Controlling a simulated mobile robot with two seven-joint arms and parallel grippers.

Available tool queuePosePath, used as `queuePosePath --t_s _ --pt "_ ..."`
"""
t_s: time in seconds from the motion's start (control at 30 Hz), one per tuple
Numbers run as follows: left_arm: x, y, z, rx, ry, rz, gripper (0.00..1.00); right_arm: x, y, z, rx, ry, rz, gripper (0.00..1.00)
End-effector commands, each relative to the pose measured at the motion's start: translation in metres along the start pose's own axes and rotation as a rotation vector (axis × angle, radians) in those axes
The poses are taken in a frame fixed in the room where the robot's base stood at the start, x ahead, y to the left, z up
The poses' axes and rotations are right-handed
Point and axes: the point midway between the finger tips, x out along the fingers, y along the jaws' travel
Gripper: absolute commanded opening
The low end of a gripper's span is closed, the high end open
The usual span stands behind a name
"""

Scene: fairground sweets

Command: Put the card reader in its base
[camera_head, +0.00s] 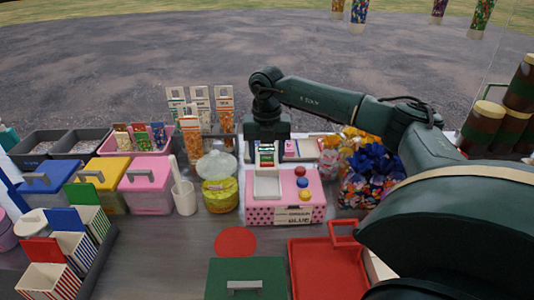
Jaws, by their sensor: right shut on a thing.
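My right gripper (267,142) points down over the pink dotted box (262,214) near the middle of the counter. It is shut on a small upright thing with a pale, green and dark face, which looks like the card reader (267,156); the fingers hide part of it. Just below and in front of it is a white shallow tray-like holder (267,187) on top of the pink box, which may be the base. I cannot tell whether the reader touches it. My left gripper is not in view.
Red, blue and yellow knobs (303,182) sit on the box, right of the white holder. A yellow jar (218,182) stands to the left. Blue and floral bags (371,172) stand to the right. A red tray (325,268) and a green lid (247,277) lie in front.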

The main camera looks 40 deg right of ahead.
Motion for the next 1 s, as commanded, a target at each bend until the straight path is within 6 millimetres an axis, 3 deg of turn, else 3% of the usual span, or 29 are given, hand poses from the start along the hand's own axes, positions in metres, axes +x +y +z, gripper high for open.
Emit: queuePosePath --t_s 0.17,0.4,0.63,1.0 --pt "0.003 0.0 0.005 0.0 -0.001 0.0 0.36 0.006 0.0 0.0 -0.001 0.0 0.001 0.27" --pt "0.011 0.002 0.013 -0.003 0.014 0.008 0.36 0.03 0.0 0.0 0.0 0.0 0.0 0.27" --pt "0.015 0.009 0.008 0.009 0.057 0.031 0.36 0.052 0.0 0.0 0.001 0.0 0.0 0.27" --pt "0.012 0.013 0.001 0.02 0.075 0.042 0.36 0.054 0.0 0.0 0.001 0.0 0.001 0.27"
